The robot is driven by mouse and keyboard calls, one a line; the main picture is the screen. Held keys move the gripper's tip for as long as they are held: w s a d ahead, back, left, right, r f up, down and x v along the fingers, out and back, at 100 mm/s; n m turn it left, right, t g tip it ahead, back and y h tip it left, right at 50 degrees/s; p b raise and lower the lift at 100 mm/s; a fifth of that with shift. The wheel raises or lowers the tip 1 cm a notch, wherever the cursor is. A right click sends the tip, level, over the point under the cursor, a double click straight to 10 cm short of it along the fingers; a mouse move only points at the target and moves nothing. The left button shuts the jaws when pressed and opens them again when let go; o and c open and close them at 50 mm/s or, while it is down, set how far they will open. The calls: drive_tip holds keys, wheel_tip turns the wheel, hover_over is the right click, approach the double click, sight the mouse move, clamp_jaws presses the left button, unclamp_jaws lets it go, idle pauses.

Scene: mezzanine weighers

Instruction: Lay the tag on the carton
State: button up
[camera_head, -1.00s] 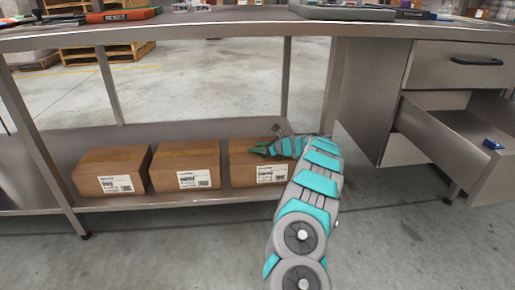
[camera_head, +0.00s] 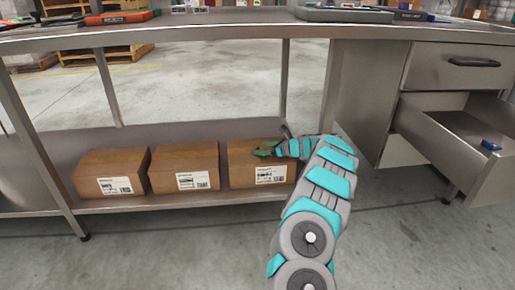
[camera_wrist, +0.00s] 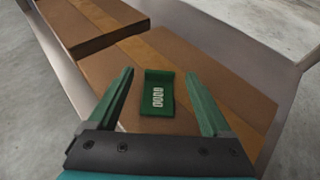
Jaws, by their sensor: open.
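Three brown cartons stand in a row on the lower shelf. The right-hand carton (camera_head: 240,178) has a white label on its front. In the wrist view, a green tag (camera_wrist: 157,104) with white print lies on the top of a carton (camera_wrist: 215,88), with a raised lip at its far end. My gripper (camera_wrist: 158,76) is open, with one finger on each side of the tag and a gap to both. In the head view my gripper (camera_head: 264,150) is over the right-hand carton's top, and the tag cannot be made out there.
The middle carton (camera_head: 184,160) and left carton (camera_head: 105,165) stand beside it on the shelf (camera_head: 130,203). The bench top (camera_head: 230,32) is above my arm. At the right, an open drawer (camera_head: 440,150) sticks out with a small blue object (camera_head: 491,145) in it.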

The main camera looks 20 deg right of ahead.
drive_tip(key=v, duration=0.8)
drive_tip(key=shift+p, duration=0.45)
drive_tip(key=s+a+r+n+g+y, duration=0.2)
drive_tip(key=a+r+n, duration=0.25)
drive_tip(key=a, duration=0.55)
drive_tip(key=s+a+r+n+g+y, duration=0.2)
drive_tip(key=a+r+n, duration=0.25)
drive_tip(key=a, duration=0.55)
drive_tip(key=s+a+r+n+g, duration=0.2)
drive_tip(key=s+a+n, duration=0.2)
drive_tip(key=s+a, duration=0.3)
drive_tip(key=s+a+r+n+g, duration=0.3)
drive_tip(key=s+a+n, duration=0.1)
drive_tip(key=s+a, duration=0.4)
drive_tip(key=s+a+f+n+g+h, duration=0.15)
drive_tip(key=s+n, duration=0.25)
drive_tip(key=s, duration=0.6)
drive_tip(key=s+a+f+n+g+h, duration=0.1)
drive_tip(key=s+n+g+h, duration=0.2)
drive_tip(key=s, duration=0.6)
drive_tip(key=s+d+f+n+h, duration=0.1)
drive_tip(key=s+d+n+h, duration=0.2)
drive_tip(key=s, duration=0.6)
drive_tip(key=s+d+f+n+h, duration=0.2)
drive_tip(key=s+d, duration=0.4)
drive_tip(key=s, duration=0.3)
drive_tip(key=shift+s+f+n+h, duration=0.3)
drive_tip(key=shift+n+h, duration=0.15)
drive_tip(key=shift+n, duration=0.15)
